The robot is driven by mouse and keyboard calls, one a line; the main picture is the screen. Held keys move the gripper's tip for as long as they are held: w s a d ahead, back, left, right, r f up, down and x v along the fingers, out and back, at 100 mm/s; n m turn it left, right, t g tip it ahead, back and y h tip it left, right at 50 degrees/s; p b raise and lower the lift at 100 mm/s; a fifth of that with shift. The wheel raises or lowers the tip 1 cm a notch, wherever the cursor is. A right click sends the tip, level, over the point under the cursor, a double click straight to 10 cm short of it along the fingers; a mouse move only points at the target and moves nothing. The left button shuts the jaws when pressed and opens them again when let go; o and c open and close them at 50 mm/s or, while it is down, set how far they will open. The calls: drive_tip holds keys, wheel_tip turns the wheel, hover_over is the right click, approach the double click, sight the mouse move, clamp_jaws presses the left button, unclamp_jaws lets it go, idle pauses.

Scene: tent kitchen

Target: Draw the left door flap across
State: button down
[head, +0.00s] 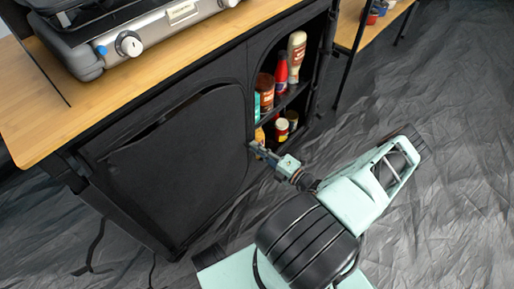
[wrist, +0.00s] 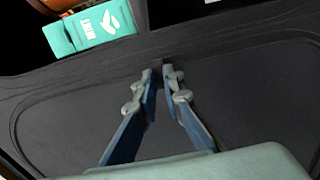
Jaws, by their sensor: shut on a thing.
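The left door flap (head: 180,150) is a black panel with rounded corners on the front of the black fabric cupboard. It lies over most of the left opening, with a dark slit along its upper edge. My gripper (head: 258,151) is at the flap's right edge, beside the open right compartment. In the wrist view the flap (wrist: 70,120) is a dark sheet behind the fingers. My gripper (wrist: 160,78) has its fingertips close together on a small dark part at the flap's edge. The exact grip is hard to see against the black fabric.
The right compartment holds bottles and jars, including a red bottle (head: 281,73) and a teal carton (wrist: 91,30) close to my gripper. A wooden worktop (head: 70,112) with a stove (head: 150,35) is above. Wrinkled dark floor (head: 440,190) lies clear at right.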

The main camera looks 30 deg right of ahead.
drive_tip(key=c, duration=2)
unclamp_jaws()
drive_tip(key=shift+w+d, duration=0.15)
drive_tip(key=shift+d, duration=0.1)
drive_tip(key=shift+c, duration=0.2)
drive_tip(key=o, duration=0.7)
wheel_tip(320, 180, up, 8)
drive_tip(key=shift+r, duration=0.7)
drive_tip(key=c, duration=0.7)
drive_tip(key=shift+r, duration=0.4)
